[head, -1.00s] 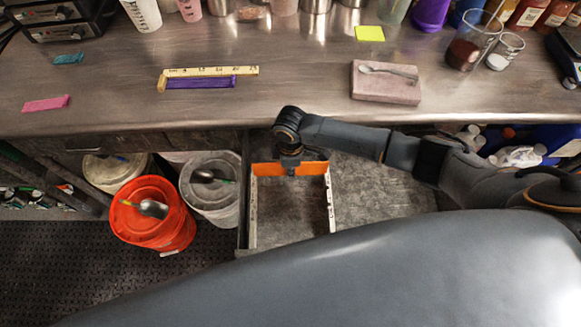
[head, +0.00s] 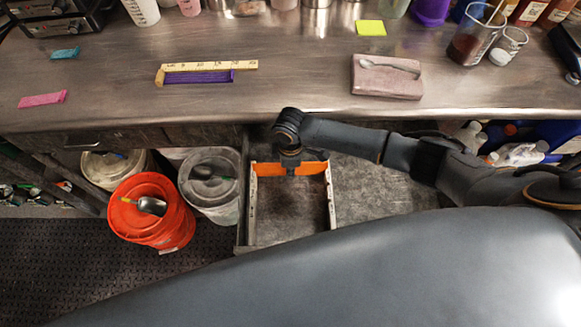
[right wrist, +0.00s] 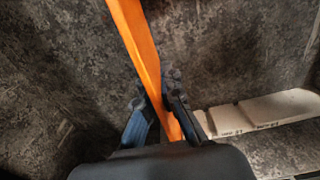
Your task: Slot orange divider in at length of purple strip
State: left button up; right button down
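The orange divider (head: 316,168) spans the far part of the open drawer between two pale rails, the left rail (head: 252,210) and the right rail (head: 330,200). My right gripper (head: 291,168) is over its middle, partly hidden by my wrist. In the right wrist view its fingers (right wrist: 157,103) are close on either side of the divider (right wrist: 140,40). Whether the divider's ends sit in slots is too small to tell. The purple strip (head: 198,77) lies along a yellow ruler (head: 210,67) on the counter and ends short of the ruler's right end. My left gripper is not in view.
A pale notched rail (right wrist: 265,110) shows in the right wrist view. Left of the drawer stand a red bucket (head: 150,225) and grey-lidded bucket (head: 210,205). A pink block with a spoon (head: 385,80), a pink strip (head: 42,99) and a teal strip (head: 65,53) lie on the counter.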

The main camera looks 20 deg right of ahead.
jog(key=shift+f+b, duration=0.3)
jog(key=shift+f, duration=0.25)
jog(key=c, duration=1.4)
grip_release()
jog(key=shift+c, duration=0.2)
jog(key=shift+r, duration=0.15)
notch_tip(320, 180, up, 12)
jog(key=shift+f, duration=0.1)
